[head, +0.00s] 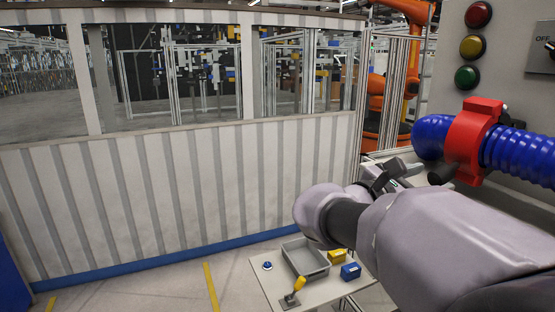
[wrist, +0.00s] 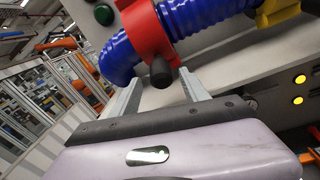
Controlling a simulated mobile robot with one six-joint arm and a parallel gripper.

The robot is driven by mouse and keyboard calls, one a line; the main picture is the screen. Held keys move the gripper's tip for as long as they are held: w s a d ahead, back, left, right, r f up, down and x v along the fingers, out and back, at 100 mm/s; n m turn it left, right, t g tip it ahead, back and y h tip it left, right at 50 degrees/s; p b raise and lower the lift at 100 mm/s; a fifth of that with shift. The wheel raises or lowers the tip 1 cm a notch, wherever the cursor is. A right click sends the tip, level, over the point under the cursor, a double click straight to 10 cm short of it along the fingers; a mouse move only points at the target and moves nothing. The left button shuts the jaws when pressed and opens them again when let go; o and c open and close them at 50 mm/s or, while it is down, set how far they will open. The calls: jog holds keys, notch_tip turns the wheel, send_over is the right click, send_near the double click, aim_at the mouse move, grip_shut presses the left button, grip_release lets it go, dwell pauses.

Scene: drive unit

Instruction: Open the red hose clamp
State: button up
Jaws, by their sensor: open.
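The red hose clamp (head: 471,142) sits around a blue ribbed hose (head: 522,156) at the right in the head view. In the wrist view the red clamp (wrist: 151,32) is at the top centre, with a dark knob (wrist: 161,73) at its lower end. My gripper (wrist: 160,88) is open, its two grey fingers pointing up toward the clamp, with the knob appearing between the fingertips. Contact cannot be told. In the head view my arm covers part of the space under the clamp.
A grey panel carries red, yellow and green lamps (head: 467,78) and an OFF switch (head: 548,48). A yellow part (wrist: 277,12) is right of the hose.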

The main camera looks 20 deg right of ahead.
aim_at(457, 149)
jog(key=d, duration=0.4)
jog(key=shift+w, duration=0.15)
jog(key=shift+w+d, duration=0.1)
jog(key=shift+w, duration=0.1)
jog(key=shift+s, duration=0.1)
jog(key=shift+c, duration=0.3)
grip_shut()
dwell(0.7)
